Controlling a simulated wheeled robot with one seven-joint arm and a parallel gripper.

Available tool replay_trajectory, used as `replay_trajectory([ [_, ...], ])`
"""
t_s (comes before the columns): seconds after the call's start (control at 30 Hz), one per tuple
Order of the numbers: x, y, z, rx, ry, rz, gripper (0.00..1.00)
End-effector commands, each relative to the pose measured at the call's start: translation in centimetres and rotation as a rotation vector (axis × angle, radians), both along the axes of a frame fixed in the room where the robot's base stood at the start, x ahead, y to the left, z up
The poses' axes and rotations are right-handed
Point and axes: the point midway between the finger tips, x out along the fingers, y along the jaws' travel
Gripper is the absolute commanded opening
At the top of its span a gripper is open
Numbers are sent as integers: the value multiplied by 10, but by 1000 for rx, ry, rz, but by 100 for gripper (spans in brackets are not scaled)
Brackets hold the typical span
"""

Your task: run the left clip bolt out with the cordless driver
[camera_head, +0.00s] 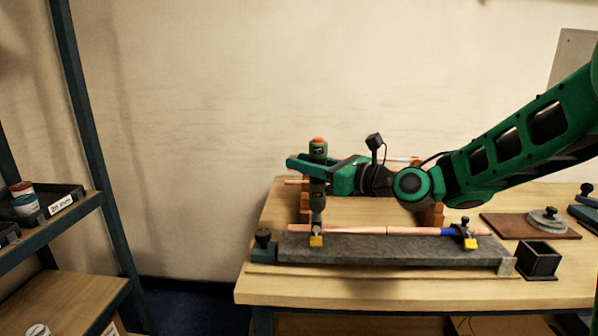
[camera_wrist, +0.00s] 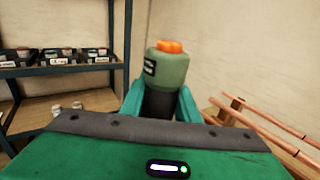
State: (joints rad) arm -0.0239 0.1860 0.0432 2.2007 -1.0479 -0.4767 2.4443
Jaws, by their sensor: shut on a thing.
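My gripper (camera_head: 310,165) is shut on the cordless driver (camera_head: 317,190), a green and dark tool with an orange cap. The driver stands upright with its nose down. In the wrist view the driver (camera_wrist: 168,68) rises between the two green fingers (camera_wrist: 160,105). Its tip is at the left clip (camera_head: 316,240), which has a yellow tag. The left bolt head is hidden by the tip, and I cannot tell whether they touch. A copper pipe (camera_head: 350,229) lies along the grey block (camera_head: 375,248). The right clip (camera_head: 470,240) shows a dark bolt on top.
A square black open bin (camera_head: 538,260) stands right of the block. A brown board (camera_head: 515,226) with a round metal part is behind it. Copper pipes (camera_wrist: 270,125) on brick-coloured supports stand behind the block. A shelf rack (camera_head: 85,150) is at left.

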Motion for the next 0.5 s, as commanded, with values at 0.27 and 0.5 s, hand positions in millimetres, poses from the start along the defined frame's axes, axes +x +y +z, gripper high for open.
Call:
replay_trajectory([
  [0.27, 0, 1, 22, 3, -7, 1, 0],
  [0.5, -1, 1, 36, 5, -7, 3, 0],
])
